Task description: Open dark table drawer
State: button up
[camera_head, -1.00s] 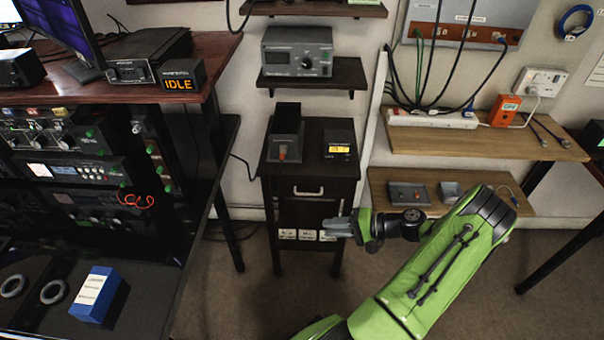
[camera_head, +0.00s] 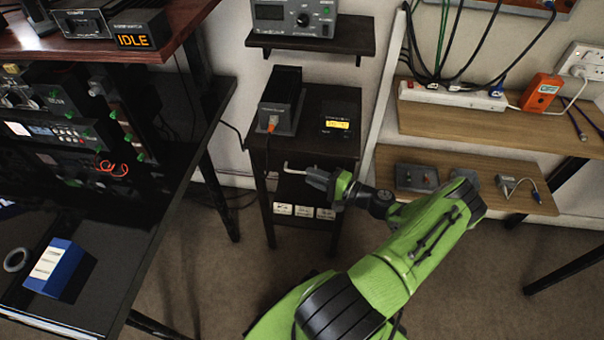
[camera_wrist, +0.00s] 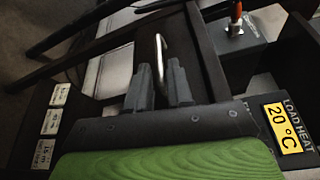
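The dark table (camera_head: 345,149) stands against the wall in the head view. Its drawer front looks shut, though a small gap would be hard to see. The drawer's pale metal handle (camera_head: 296,169) shows just left of my gripper (camera_head: 312,177), which partly covers the drawer front. In the wrist view, the handle (camera_wrist: 160,52) rises in the space between and beyond my two grey fingertips (camera_wrist: 160,72). The fingers are apart with a gap between them, and I see no clear grip on the handle.
A grey device with an orange switch (camera_head: 283,98) and a yellow-lit display (camera_head: 336,124) sit on the tabletop. Wooden shelves (camera_head: 460,165) are at the right. A black equipment bench (camera_head: 140,235) is at the left. Floor is clear before the table.

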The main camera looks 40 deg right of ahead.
aim_at(302, 172)
jog(key=x, duration=0.4)
jog(key=shift+w+f+b, duration=0.1)
jog(key=shift+w+b, duration=0.15)
jog(key=shift+b, duration=0.1)
grip_shut()
